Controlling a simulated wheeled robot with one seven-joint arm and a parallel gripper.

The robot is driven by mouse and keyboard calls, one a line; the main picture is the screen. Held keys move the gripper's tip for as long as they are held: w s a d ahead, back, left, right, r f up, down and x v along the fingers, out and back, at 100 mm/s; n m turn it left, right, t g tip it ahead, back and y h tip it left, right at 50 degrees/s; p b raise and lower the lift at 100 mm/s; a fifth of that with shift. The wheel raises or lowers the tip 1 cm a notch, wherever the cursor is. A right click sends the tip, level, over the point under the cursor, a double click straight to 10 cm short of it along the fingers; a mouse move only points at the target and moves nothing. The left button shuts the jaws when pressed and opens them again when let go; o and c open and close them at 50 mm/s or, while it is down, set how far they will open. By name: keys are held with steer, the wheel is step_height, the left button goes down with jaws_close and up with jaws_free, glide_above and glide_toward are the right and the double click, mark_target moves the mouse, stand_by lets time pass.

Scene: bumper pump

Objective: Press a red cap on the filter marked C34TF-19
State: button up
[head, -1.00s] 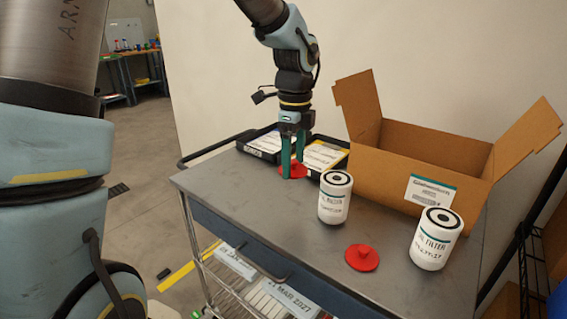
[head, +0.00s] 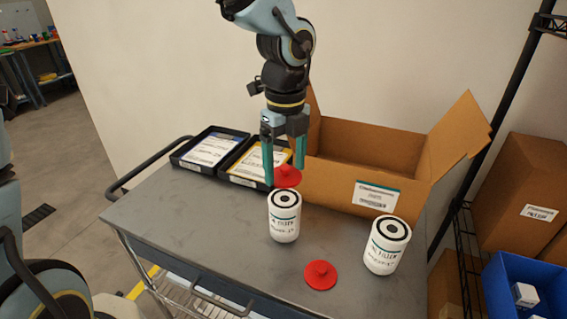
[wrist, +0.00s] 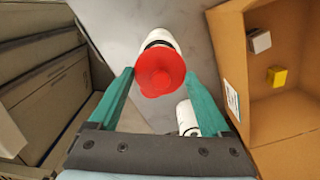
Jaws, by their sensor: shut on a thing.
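My gripper (head: 285,170) is shut on a red cap (head: 288,177), which also shows between the fingers in the wrist view (wrist: 160,72). The cap is held just above the left white filter (head: 284,222), close to its black top ring. In the wrist view the cap hides part of that filter (wrist: 160,38). The right white filter (head: 383,250) stands upright near the box. A second red cap (head: 321,274) lies on the cart top between the filters, toward the front. The small marks on both filters are too blurred to read surely.
The grey cart top (head: 215,240) is clear at left. Two black trays with labelled cards, a left one (head: 182,158) and a right one (head: 228,172), lie at the back. An open cardboard box (head: 330,185) stands behind the filters. A blue bin (head: 500,290) is at far right.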

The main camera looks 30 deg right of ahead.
step_height(320, 180, down, 3)
steer(key=b, duration=0.3)
steer(key=shift+f, duration=0.15)
steer(key=shift+f+b, duration=0.4)
steer(key=shift+f, duration=0.45)
steer(key=shift+p, duration=0.65)
stand_by(0.4)
steer(key=shift+f+p, duration=0.15)
steer(key=shift+p, duration=0.25)
stand_by(1.4)
steer(key=o, duration=1.1)
